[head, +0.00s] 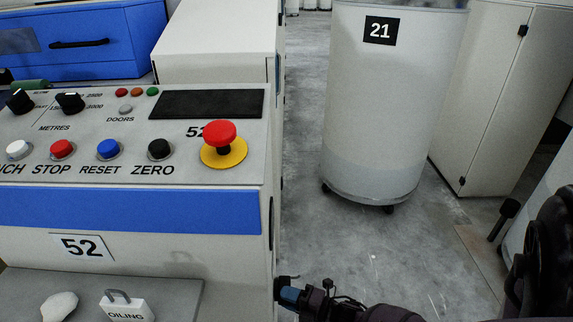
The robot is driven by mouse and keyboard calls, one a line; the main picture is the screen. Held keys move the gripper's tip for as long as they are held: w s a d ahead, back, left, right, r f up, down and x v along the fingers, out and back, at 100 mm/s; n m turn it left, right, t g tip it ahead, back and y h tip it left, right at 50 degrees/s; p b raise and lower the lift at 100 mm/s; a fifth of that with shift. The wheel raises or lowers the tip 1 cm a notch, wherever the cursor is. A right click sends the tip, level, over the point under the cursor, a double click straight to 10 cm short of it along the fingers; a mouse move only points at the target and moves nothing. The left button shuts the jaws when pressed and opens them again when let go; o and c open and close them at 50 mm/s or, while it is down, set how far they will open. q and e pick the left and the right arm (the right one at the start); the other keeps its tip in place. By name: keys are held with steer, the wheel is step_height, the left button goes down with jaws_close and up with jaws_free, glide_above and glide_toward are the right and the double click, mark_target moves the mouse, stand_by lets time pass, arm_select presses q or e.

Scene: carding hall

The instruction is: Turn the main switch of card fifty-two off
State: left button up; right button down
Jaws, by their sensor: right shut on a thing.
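Card fifty-two (120,215) is the pale machine with a blue band at the left, marked 52 on a label (82,247). My right gripper (288,295) is at the lower right edge of its front, against the narrow right side. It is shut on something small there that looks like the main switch. The switch is almost wholly hidden by the fingers and the machine's edge, so its position cannot be read. My left gripper is not in view.
The sloped panel holds a red mushroom button (220,138) on a yellow collar, several push buttons and knobs, and a dark display (207,104). A white can marked 21 (385,110) stands behind right, near a pale cabinet (485,90). Clear floor (340,235) lies between.

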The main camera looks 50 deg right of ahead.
steer(key=shift+f+n+t, duration=0.2)
steer(key=shift+n+t, duration=0.1)
steer(key=shift+n, duration=0.2)
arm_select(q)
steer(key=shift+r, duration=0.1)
arm_select(e)
steer(key=c, duration=1)
jaws_free()
steer(key=shift+o, duration=0.2)
steer(key=shift+s, duration=0.1)
arm_select(q)
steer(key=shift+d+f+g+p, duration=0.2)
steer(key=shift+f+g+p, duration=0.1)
steer(key=shift+p, duration=0.35)
arm_select(e)
steer(key=v, duration=1)
steer(key=shift+s+d, duration=0.15)
steer(key=shift+s, duration=0.15)
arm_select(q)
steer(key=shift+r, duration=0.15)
